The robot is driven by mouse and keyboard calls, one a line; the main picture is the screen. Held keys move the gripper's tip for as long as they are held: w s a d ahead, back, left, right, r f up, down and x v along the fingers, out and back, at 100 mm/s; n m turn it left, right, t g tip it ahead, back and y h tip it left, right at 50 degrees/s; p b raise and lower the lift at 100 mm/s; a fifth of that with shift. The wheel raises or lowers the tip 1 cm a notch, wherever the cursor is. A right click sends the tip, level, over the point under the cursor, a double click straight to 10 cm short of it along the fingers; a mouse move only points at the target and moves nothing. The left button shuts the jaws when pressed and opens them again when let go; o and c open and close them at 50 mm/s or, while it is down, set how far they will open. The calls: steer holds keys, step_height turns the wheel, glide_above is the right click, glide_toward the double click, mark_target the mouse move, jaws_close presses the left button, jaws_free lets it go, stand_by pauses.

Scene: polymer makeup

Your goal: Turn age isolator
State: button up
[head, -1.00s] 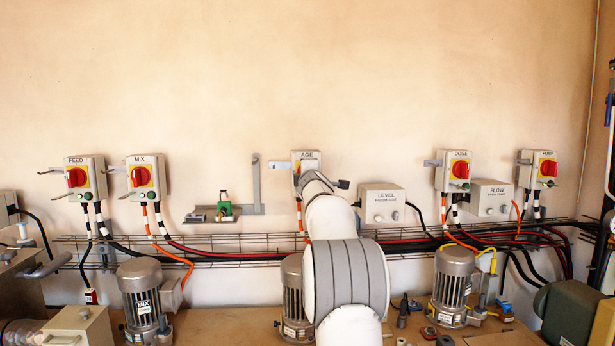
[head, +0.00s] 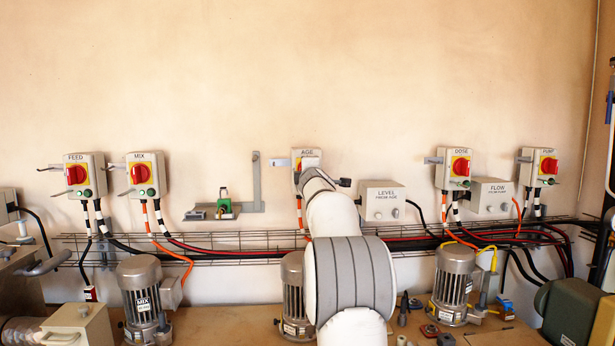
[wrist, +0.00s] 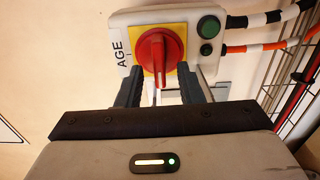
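The AGE isolator is a pale box (wrist: 118,20) with a yellow plate and a red rotary knob (wrist: 158,58). The wrist view shows it turned on its side, its AGE label reading upward at the left. The knob's grip bar runs up and down in that view. My gripper (wrist: 160,78) is open, with one dark finger on each side of the bar; whether they touch it I cannot tell. In the head view the AGE box (head: 296,155) is on the wall, its knob partly hidden behind my arm's end.
A green button (wrist: 208,26) and a dark one sit beside the knob. A wall bracket with a green block (head: 224,206) is left of the box, and the LEVEL box (head: 383,203) is right. A wire cable tray (head: 240,243) runs below, above several motors.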

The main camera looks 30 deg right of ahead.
steer(key=b+v, duration=0.2)
steer(key=v, duration=0.4)
stand_by(0.4)
steer(key=s+a+f+m+g+y, duration=0.3)
steer(key=s+a+f+m+g, duration=0.45)
steer(key=s+a+f, duration=0.95)
steer(key=s+a+f+m+g+y, duration=0.2)
steer(key=s+a+f+g, duration=0.1)
steer(key=s+a+f, duration=0.5)
steer(key=s+a+f+m+g+y, duration=0.2)
steer(key=s+a+f, duration=0.6)
steer(key=s, duration=0.7)
step_height(320, 180, down, 2)
steer(key=shift+a+f+m+g+y, duration=0.1)
steer(key=shift+a+m+g+y, duration=0.1)
steer(key=shift+m+g+y, duration=0.35)
